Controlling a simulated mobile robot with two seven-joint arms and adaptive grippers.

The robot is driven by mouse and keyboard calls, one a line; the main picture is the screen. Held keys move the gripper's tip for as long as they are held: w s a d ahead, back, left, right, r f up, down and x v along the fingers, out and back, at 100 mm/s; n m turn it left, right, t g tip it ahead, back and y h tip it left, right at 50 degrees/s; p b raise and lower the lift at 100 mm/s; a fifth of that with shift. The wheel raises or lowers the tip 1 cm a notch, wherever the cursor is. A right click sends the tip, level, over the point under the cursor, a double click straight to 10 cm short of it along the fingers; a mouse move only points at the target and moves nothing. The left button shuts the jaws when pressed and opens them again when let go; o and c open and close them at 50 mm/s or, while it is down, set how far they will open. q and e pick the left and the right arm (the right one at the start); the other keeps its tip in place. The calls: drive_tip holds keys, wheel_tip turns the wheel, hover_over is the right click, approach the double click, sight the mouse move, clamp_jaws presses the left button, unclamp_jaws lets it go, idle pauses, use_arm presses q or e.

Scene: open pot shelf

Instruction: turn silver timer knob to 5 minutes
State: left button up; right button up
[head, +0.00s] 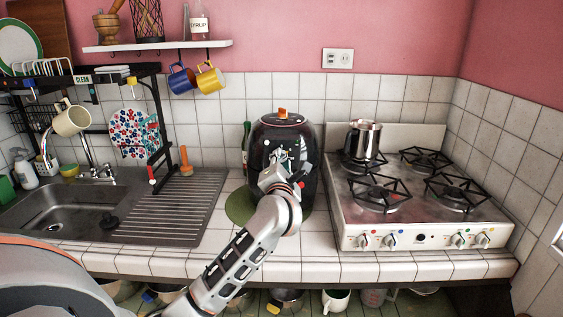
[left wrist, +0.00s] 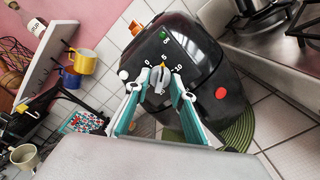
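The black appliance (head: 308,185) stands on the tiled counter left of the stove, and it fills the middle of the left wrist view (left wrist: 195,52). The silver timer knob (left wrist: 159,82) is on its front, with small numbers around its upper side. A small yellow mark shows at the knob's upper end, close to the 5; its exact setting is too small to read. My left gripper (left wrist: 156,86) is open, its teal fingers on either side of the knob. I cannot tell whether they touch it. In the head view, my left gripper (head: 278,163) hides the knob. My right gripper is not in view.
A red button (left wrist: 220,93), a white button (left wrist: 123,75) and a green light (left wrist: 163,35) are on the appliance. It stands on a green round mat (head: 238,207). The stove (head: 420,222) with a metal pot (head: 363,139) is to the right, the sink (head: 55,209) to the left.

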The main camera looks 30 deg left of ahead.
use_arm(q)
drive_tip(key=o, duration=0.4)
drive_tip(key=shift+o, duration=0.2)
drive_tip(key=v, duration=1.2)
drive_tip(key=shift+a, duration=0.1)
